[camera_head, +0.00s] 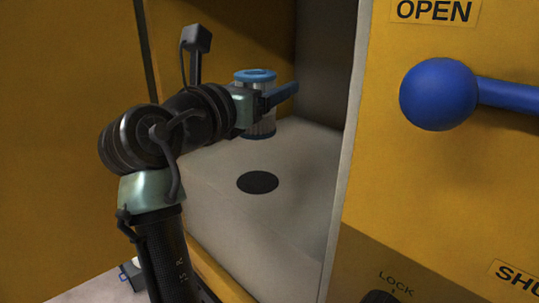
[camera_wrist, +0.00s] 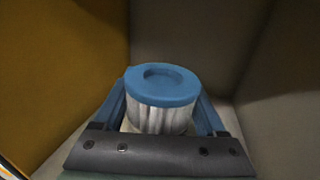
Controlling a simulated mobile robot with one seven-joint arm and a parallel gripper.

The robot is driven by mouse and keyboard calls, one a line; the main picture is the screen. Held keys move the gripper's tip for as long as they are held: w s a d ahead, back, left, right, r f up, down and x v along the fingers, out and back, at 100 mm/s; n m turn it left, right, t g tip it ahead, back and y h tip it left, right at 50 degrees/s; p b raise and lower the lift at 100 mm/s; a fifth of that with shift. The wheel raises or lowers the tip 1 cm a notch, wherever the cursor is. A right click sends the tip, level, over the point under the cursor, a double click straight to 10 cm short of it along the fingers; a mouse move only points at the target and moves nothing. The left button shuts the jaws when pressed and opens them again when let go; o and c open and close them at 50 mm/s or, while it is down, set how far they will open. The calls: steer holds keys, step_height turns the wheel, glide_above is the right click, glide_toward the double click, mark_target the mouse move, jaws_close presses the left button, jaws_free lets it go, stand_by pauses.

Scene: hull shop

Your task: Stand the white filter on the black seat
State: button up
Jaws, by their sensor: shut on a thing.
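The white filter (camera_head: 266,124) has blue end caps and stands upright between the blue fingers of my gripper (camera_head: 277,96) inside the yellow cabinet. In the wrist view the filter (camera_wrist: 160,117) shows its blue top and white pleats, with a finger of my gripper (camera_wrist: 162,115) on each side. My gripper is shut on it. The black seat (camera_head: 258,182) is a flat round disc on the pale block, bare, nearer the camera than the filter. I cannot tell whether the filter's bottom touches the surface behind the seat. The seat does not show in the wrist view.
The pale block (camera_head: 300,165) fills the cabinet floor, with free room around the seat. A pale wall edge (camera_head: 344,150) bounds the opening on the right. A yellow panel with a blue ball handle (camera_head: 438,94) and a dark LOCK knob (camera_head: 380,297) is further right.

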step_height(320, 180, down, 9)
steer(key=p, duration=0.2)
steer(key=shift+p, duration=0.4)
steer(key=shift+f, duration=0.1)
steer(key=o, duration=1.4)
steer(key=b+v, duration=0.6)
steer(key=v, duration=0.6)
